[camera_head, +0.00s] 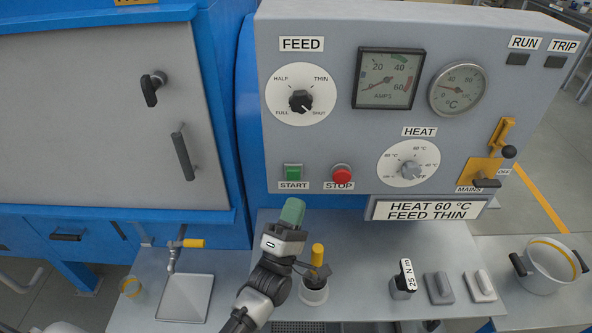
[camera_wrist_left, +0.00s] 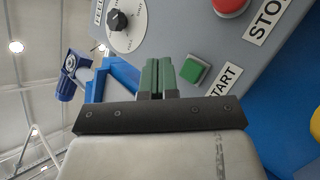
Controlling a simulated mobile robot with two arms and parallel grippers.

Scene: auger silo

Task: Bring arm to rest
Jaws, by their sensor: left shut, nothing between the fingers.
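My left gripper (camera_head: 292,211) has green fingers and reaches up from the bench toward the panel, just below the START label. Its fingers (camera_wrist_left: 158,78) are together and empty in the left wrist view. The green START button (camera_head: 293,172) is just above the fingertips in the head view and just right of them in the left wrist view (camera_wrist_left: 195,68). I see a gap between fingers and button in the picture, but cannot judge the depth. The red STOP button (camera_head: 342,174) is to the right. My right gripper is in neither view.
The control panel (camera_head: 350,130) carries a FEED knob (camera_head: 301,101), a HEAT knob (camera_head: 410,171) and two gauges. A yellow-topped part (camera_head: 317,255) stands close right of my left wrist. A tray (camera_head: 186,298) lies left, and a pot (camera_head: 548,265) stands far right.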

